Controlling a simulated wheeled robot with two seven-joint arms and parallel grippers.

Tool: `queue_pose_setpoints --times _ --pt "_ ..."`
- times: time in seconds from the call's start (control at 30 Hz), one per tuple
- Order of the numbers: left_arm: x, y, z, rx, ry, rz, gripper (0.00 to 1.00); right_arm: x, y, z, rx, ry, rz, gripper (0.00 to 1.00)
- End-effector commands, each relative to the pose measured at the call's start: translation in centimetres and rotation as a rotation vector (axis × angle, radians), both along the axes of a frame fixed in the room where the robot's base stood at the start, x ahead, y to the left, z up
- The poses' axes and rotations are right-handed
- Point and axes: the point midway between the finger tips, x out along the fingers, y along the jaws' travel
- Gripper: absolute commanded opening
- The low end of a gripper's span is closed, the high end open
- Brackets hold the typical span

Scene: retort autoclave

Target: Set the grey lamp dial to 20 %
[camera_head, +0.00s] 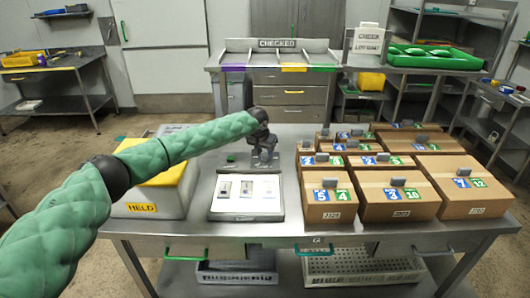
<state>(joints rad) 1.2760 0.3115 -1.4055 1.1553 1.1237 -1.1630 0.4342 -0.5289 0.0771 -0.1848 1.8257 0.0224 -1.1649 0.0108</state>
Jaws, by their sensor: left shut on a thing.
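My left arm reaches in from the left across the table. Its dark gripper (263,152) points down at the back middle of the steel table (310,236), behind a white board (246,212) with several small cards on it. The gripper is shut at a small dark grey fixture there, which I take to be the grey lamp dial; the wrist and fingers hide most of it. The dial's marks and setting cannot be read. My right gripper is not in view.
Several cardboard boxes (405,211) with numbered labels fill the table's right half. A yellow-lidded bin marked HELD (143,211) stands at the left under my arm. A small green object (231,157) lies near the gripper. A CHECKED bench (290,70) stands behind.

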Motion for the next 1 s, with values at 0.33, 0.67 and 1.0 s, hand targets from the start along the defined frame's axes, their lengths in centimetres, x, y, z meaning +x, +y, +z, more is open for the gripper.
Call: queue_pose_setpoints --times 0.33,0.67,1.0 --pt "0.0 -0.1 0.2 -0.001 0.002 0.140 0.10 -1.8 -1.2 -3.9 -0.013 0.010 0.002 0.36" --pt "-0.1 -0.2 0.2 -0.002 0.002 0.435 0.10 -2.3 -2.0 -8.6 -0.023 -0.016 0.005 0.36" --pt "-0.1 -0.3 0.2 -0.001 0.004 0.760 0.10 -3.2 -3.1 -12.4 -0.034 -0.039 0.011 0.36"
